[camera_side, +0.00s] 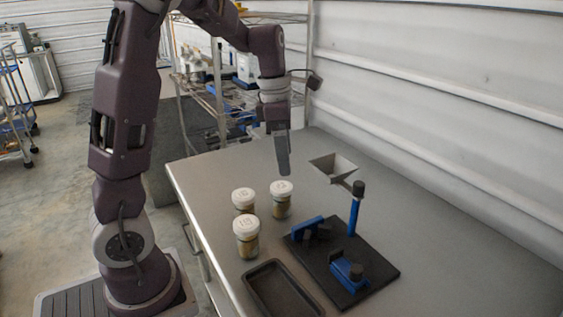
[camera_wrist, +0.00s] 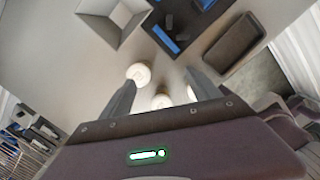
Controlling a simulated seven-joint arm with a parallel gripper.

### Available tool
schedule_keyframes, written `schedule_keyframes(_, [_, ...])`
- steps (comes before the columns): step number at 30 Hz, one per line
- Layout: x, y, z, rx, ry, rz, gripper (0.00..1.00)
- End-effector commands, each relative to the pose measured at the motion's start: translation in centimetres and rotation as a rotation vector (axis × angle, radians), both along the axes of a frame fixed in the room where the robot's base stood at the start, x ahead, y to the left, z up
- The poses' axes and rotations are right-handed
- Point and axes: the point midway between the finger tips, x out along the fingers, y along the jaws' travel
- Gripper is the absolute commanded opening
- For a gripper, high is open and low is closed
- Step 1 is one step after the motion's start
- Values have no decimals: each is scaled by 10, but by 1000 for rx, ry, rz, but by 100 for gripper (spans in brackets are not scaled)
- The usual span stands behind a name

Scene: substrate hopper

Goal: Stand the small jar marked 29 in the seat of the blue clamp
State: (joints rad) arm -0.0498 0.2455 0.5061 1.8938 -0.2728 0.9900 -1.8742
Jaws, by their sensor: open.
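Three small jars with white lids stand upright on the grey table: a back-right jar (camera_side: 281,200), a back-left jar (camera_side: 243,200) and a front jar (camera_side: 246,237). Their lids bear marks too small to read, so I cannot tell which is 29. Two blue clamp-like fixtures sit on a black base plate (camera_side: 384,274), one at the back (camera_side: 308,229) and one at the front (camera_side: 347,273); no jar is in either. My gripper (camera_side: 284,172) is open and empty above the table, behind the jars. In the wrist view a white lid (camera_wrist: 139,73) shows near the left finger.
An empty dark tray (camera_side: 259,273) lies in front of the jars. The wall runs along the right; the table's right side is clear.

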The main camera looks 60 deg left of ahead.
Motion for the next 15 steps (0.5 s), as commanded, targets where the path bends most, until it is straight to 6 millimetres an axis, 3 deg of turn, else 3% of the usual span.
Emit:
schedule_keyframes(1, [11,20,-18,4,49,194,71])
schedule_keyframes(3, [21,40,-35,13,92,421,71])
schedule_keyframes(6, [26,55,-48,26,119,595,71])
schedule_keyframes(11, [27,58,-62,28,125,640,71])
schedule_keyframes(15, [27,58,-86,28,125,637,71])
